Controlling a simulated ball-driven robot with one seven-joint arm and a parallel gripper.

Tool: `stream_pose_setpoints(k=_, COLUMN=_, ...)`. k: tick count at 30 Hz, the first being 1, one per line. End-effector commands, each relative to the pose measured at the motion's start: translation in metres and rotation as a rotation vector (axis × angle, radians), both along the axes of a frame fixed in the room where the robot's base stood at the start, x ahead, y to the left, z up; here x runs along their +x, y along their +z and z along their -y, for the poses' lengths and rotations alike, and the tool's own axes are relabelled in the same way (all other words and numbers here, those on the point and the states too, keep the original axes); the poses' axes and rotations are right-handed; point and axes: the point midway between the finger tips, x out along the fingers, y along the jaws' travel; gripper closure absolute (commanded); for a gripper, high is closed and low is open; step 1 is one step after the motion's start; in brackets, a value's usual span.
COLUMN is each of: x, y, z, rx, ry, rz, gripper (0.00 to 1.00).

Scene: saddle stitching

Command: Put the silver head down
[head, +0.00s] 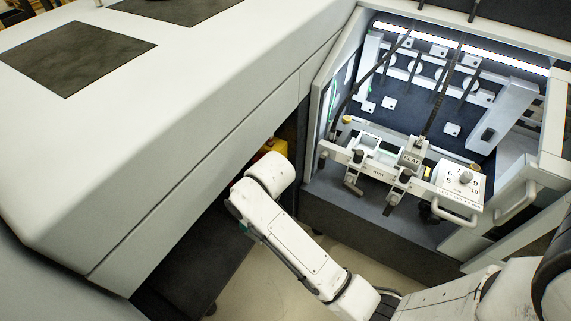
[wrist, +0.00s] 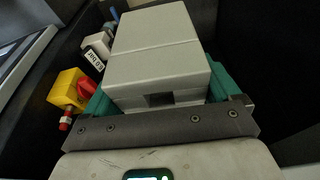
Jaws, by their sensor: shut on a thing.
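The silver head (wrist: 157,50) is a pale grey block with a seam across its top and a dark notch in its near face. It fills the middle of the wrist view. My gripper (wrist: 165,95) is shut on it, with teal finger parts showing at its left and right sides. The fingertips are hidden. I cannot tell whether the underside of the head touches anything. In the head view, my arm reaches into the dark gap beside the large grey cover, and both my gripper and the head are hidden there.
A yellow box with a red knob (wrist: 70,90) stands close left of my gripper. A small labelled grey part (wrist: 97,47) lies beyond it. The large grey machine cover (head: 150,120) overhangs my arm. An open lit bay (head: 430,100) with a slotted rack (head: 400,172) is at right.

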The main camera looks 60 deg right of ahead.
Motion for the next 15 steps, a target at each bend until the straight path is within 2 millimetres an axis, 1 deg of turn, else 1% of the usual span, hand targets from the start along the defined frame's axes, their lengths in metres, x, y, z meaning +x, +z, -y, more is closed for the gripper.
stream_pose_setpoints(k=1, x=0.002, y=-0.004, z=-0.017, rx=-0.002, ry=0.004, rz=0.002, gripper=0.83)
stream_pose_setpoints(k=5, x=0.005, y=-0.014, z=-0.050, rx=-0.002, ry=-0.005, rz=0.002, gripper=0.83)
stream_pose_setpoints(k=9, x=0.007, y=-0.021, z=-0.074, rx=-0.002, ry=-0.012, rz=0.003, gripper=0.83)
stream_pose_setpoints(k=15, x=0.010, y=-0.028, z=-0.099, rx=-0.002, ry=-0.019, rz=0.004, gripper=0.83)
